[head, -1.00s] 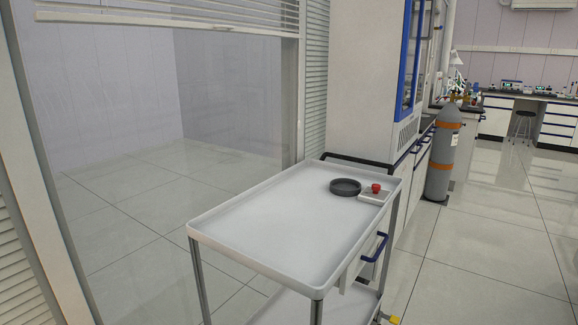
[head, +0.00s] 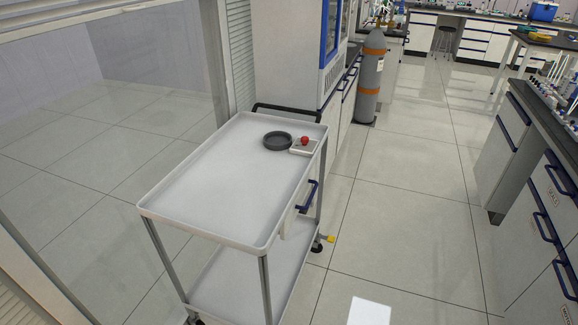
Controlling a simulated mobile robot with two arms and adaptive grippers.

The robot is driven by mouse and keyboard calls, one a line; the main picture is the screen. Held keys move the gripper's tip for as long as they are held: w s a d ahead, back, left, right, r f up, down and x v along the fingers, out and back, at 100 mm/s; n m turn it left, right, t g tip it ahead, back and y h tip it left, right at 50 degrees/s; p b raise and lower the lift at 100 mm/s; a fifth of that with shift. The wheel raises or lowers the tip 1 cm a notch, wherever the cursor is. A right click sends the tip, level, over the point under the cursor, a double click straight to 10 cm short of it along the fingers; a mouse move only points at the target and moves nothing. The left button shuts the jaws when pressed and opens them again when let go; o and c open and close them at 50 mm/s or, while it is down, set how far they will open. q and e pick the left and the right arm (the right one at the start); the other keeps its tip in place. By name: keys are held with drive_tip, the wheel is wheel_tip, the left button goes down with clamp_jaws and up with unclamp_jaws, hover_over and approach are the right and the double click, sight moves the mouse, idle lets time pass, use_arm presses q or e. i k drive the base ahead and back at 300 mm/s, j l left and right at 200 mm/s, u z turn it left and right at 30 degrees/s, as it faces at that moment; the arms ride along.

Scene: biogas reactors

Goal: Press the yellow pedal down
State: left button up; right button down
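The yellow pedal (head: 331,239) is small and sits low near the floor, at the right side of the cart's far right wheel (head: 317,246). The white cart (head: 215,195) has a top tray, a lower shelf and metal legs. Whether the pedal is up or down is too small to tell. Neither of my grippers shows in the head view.
A dark round dish (head: 278,141) and a red ball-like thing (head: 305,140) on a small white base stand on the cart's top. A grey gas cylinder (head: 369,80) stands behind. Drawer benches (head: 540,190) line the right.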

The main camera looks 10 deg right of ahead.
sight(331, 240)
drive_tip(key=i+l, duration=0.2)
drive_tip(key=l, duration=0.2)
drive_tip(key=i+l, duration=0.15)
drive_tip(key=l, duration=0.25)
drive_tip(key=i+l, duration=0.2)
drive_tip(key=l, duration=0.2)
drive_tip(key=i+l, duration=0.15)
drive_tip(key=l, duration=0.25)
drive_tip(key=i+l, duration=0.2)
drive_tip(key=l, duration=0.15)
drive_tip(key=i+l, duration=0.15)
drive_tip(key=l, duration=0.25)
drive_tip(key=i+l, duration=0.2)
drive_tip(key=l, duration=0.2)
drive_tip(key=i+l, duration=0.15)
drive_tip(key=l, duration=0.25)
drive_tip(key=u, duration=0.05)
